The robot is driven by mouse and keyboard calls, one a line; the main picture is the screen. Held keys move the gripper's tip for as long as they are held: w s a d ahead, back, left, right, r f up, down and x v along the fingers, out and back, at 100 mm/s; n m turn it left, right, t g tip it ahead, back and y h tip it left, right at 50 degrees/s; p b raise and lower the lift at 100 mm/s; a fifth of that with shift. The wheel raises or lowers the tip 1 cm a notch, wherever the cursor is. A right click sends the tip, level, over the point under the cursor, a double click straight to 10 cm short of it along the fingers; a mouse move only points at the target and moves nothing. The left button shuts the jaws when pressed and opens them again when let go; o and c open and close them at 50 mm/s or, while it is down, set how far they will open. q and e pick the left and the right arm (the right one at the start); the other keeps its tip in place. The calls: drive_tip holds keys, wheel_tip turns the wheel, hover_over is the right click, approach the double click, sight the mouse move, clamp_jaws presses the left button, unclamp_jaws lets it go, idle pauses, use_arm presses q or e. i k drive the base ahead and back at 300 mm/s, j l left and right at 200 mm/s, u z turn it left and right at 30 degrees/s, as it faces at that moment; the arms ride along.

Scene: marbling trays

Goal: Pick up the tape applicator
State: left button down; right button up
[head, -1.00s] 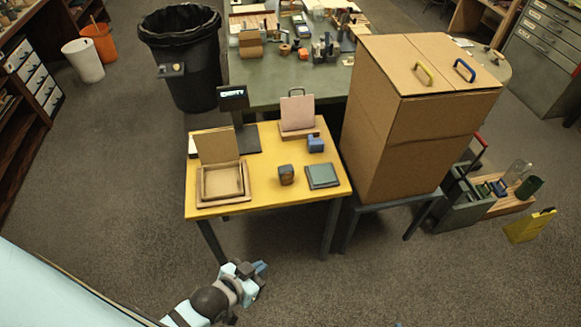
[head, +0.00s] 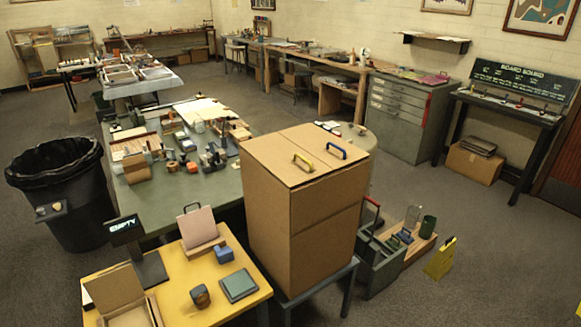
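I cannot pick out the tape applicator with certainty. Small tools and rolls, one of them an orange roll (head: 192,167), crowd the green table (head: 185,208) at the left, too small to tell apart. On the yellow table (head: 190,313) in front are a small blue object (head: 224,254), a dark brown-and-blue block (head: 200,295), a green square pad (head: 239,285), an open shallow box (head: 125,315) and a pink board on a stand (head: 198,226). Neither of my grippers is in view.
A tall cardboard box (head: 300,225) with yellow and blue handles stands right of the yellow table. A black bin (head: 62,205) is at the left. A grey toolbox (head: 382,262) and a yellow sign (head: 440,258) are on the floor. Floor at the right is open.

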sight(199, 294)
drive_tip(key=i+u, duration=0.3)
drive_tip(key=i, duration=0.15)
drive_tip(key=i+l+u, duration=0.3)
drive_tip(key=i, duration=0.15)
